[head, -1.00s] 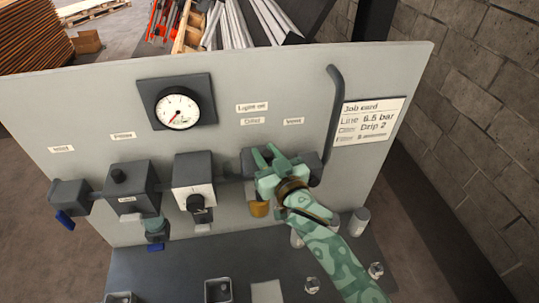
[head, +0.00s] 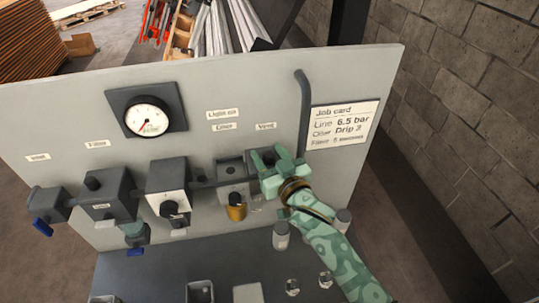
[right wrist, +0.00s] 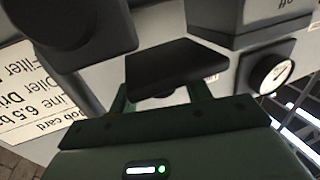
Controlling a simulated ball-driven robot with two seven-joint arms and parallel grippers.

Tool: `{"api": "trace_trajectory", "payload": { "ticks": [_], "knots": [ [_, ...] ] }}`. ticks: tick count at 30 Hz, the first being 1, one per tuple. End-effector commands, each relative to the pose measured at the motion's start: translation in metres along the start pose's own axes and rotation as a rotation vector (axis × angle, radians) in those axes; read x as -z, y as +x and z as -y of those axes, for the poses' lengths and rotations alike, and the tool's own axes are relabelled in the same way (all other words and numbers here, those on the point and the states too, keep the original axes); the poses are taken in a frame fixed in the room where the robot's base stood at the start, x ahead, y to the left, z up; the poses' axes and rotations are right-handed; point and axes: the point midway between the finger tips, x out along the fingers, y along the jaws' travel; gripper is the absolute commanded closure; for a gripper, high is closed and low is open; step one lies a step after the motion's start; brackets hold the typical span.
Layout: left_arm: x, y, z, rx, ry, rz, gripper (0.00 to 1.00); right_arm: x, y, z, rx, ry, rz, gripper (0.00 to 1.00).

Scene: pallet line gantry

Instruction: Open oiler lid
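The oiler (head: 229,172) is a dark block on the panel with an amber bowl (head: 237,207) under it. A dark spot shows on its upper face; I cannot tell if this is an opening. My right gripper (head: 270,157) is just right of the oiler, in front of the panel, its two green fingers apart. In the right wrist view, a flat dark plate (right wrist: 177,66) lies at the fingertips and is wider than the gap between them. It may be the oiler lid, and its contact with the fingers is unclear. My left gripper is not in view.
A gauge (head: 147,117), a white-faced block (head: 167,187) and more dark blocks line the panel to the left. A bent pipe (head: 303,110) and a job card (head: 343,122) are to the right. Small jars and square cups stand on the shelf (head: 150,270) below.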

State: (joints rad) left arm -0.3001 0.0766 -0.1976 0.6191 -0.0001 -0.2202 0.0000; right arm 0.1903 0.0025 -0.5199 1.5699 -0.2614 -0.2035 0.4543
Motion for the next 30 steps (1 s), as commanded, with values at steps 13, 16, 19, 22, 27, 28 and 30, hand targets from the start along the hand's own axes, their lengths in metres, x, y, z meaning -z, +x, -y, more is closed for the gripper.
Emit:
{"api": "trace_trajectory", "payload": {
  "ticks": [13,16,19,22,27,28,30],
  "knots": [
    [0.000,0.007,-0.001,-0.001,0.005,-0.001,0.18,-0.003,-0.068,0.000,0.000,0.000,0.003,0.52],
    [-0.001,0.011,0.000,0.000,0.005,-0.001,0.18,-0.003,-0.095,0.000,0.000,0.001,0.002,0.52],
    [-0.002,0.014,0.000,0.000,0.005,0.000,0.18,-0.003,-0.120,0.000,0.000,0.001,0.003,0.52],
    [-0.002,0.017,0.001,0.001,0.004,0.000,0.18,-0.003,-0.140,0.000,0.001,0.001,0.003,0.52],
    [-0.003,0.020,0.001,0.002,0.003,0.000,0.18,-0.002,-0.159,-0.001,0.000,0.001,0.002,0.52],
    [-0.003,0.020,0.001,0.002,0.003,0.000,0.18,-0.001,-0.161,-0.001,0.000,0.001,0.001,0.52],
    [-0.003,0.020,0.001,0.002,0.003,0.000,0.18,0.000,-0.163,-0.001,0.000,0.001,0.000,0.52]
  ]
}}
